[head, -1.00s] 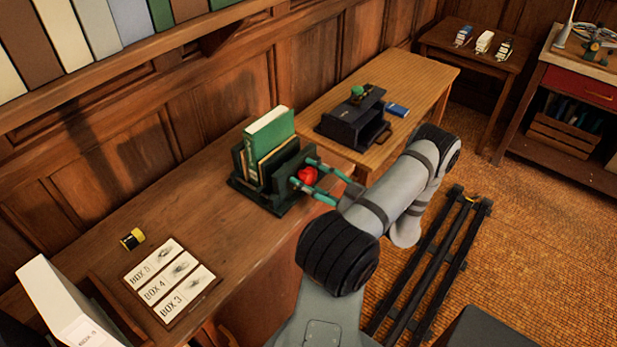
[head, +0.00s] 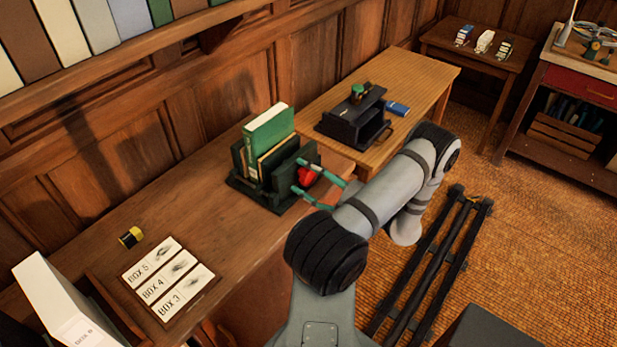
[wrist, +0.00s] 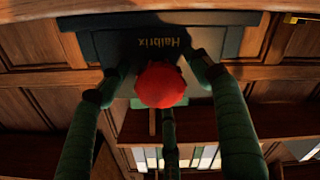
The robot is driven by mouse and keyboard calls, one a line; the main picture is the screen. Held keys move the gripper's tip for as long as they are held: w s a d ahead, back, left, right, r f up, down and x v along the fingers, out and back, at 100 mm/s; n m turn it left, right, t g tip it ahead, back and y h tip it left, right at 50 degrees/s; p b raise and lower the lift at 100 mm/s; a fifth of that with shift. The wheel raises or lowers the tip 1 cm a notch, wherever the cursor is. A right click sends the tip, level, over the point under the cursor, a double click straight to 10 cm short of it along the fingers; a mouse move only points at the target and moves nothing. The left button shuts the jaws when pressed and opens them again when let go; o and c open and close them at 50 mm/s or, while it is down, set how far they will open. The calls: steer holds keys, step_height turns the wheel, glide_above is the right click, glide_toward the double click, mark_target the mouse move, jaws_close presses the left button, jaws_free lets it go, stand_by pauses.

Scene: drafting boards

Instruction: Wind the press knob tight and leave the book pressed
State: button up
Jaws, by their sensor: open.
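The dark green book press (head: 285,192) stands on the near wooden desk with a green book (head: 268,132) upright between its boards. The red press knob (head: 307,175) is on the press's right-hand face; it also shows as a round red knob (wrist: 161,84) in the wrist view, in front of a dark panel marked "Halbrix". My gripper (head: 312,182) has its green fingers spread around the knob. In the wrist view the fingers (wrist: 150,85) lie on either side of the knob, with a third below it. I cannot tell whether any finger touches it.
A black box-like device (head: 352,120) and a blue item (head: 397,108) sit on the lighter table beyond. A card board (head: 168,280) marked BOX 3, 4 and 5 and a yellow-black roll (head: 131,237) lie on the desk's left part. Bare desk lies between them and the press.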

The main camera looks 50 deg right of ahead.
steer(key=n+b, duration=0.1)
steer(key=n, duration=0.5)
steer(key=shift+f, duration=0.1)
steer(key=n+b, duration=0.1)
steer(key=n, duration=0.2)
steer(key=shift+n, duration=0.4)
steer(key=n+b, duration=0.1)
steer(key=n, duration=0.5)
steer(key=shift+f+b, duration=0.1)
steer(key=shift+b, duration=0.3)
steer(key=n, duration=0.3)
steer(key=shift+r+b, duration=0.2)
steer(key=shift+b, duration=0.15)
steer(key=shift+c, duration=0.4)
steer(key=c, duration=1.1)
